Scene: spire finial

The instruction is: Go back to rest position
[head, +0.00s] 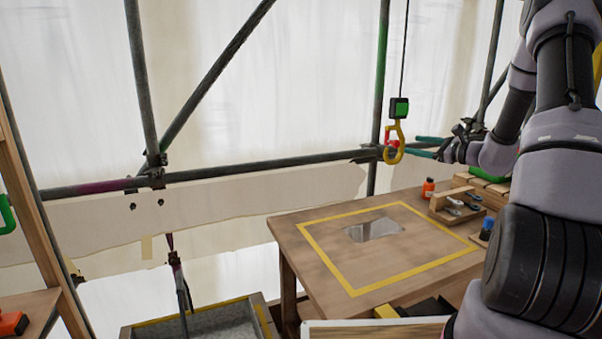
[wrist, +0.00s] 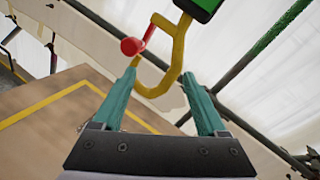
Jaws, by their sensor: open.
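My gripper (head: 425,147) is at the right in the head view, with its two green fingers pointing left at a yellow hook (head: 394,152). In the wrist view my gripper (wrist: 160,78) is open, with one finger on each side and a gap between them. The yellow hook (wrist: 176,75) shows just beyond and between the fingertips, with a red latch (wrist: 135,45) beside the left finger. I cannot tell whether a finger touches the hook. Nothing is gripped between the fingers.
The hook hangs from a green and black block (head: 399,108) on a cable. Below is a wooden table (head: 290,235) with a yellow taped square (head: 330,262). An orange bottle (head: 428,188) and a wooden tool tray (head: 440,203) stand at its right. Scaffold tubes (head: 260,165) run behind.

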